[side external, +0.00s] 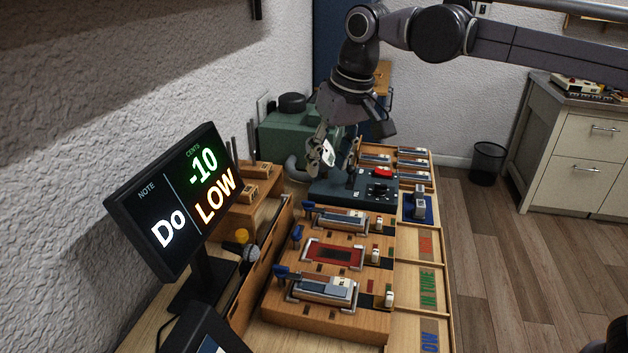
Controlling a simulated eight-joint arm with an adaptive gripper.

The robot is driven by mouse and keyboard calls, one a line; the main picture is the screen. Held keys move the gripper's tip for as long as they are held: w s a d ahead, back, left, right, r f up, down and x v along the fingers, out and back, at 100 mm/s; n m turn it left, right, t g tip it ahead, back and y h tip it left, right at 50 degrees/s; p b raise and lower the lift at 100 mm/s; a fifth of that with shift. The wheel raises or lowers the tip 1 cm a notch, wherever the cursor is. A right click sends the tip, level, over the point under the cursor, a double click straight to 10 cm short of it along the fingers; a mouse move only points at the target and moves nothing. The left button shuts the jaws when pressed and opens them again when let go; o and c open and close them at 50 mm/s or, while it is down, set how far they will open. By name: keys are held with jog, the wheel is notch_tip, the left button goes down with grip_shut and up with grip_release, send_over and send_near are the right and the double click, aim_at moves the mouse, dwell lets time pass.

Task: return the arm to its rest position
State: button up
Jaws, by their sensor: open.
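My gripper (322,155) hangs from my arm over the far part of the workbench, left of the dark control box. It is open, and nothing shows between its fingers. Its fingertips are small in this view, and I cannot tell how far above the bench they are. My arm reaches in from the upper right and bends down at the wrist.
A monitor (150,240) reading "Do", "-10" and "LOW" stands at the left. A dark box (330,190) with a red button (384,171), wooden key stations (318,317) and a green case (278,137) crowd the bench. Open floor (490,250) lies to the right.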

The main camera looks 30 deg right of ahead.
jog(key=s+d+f+t, duration=0.2)
jog(key=s+d+f, duration=0.4)
jog(key=s+d, duration=0.2)
jog(key=s+d+f+t+h, duration=0.1)
jog(key=s+d+f+t, duration=0.1)
jog(key=s+d+f, duration=0.5)
jog(key=shift+s+d, duration=0.55)
jog(key=shift+s, duration=0.55)
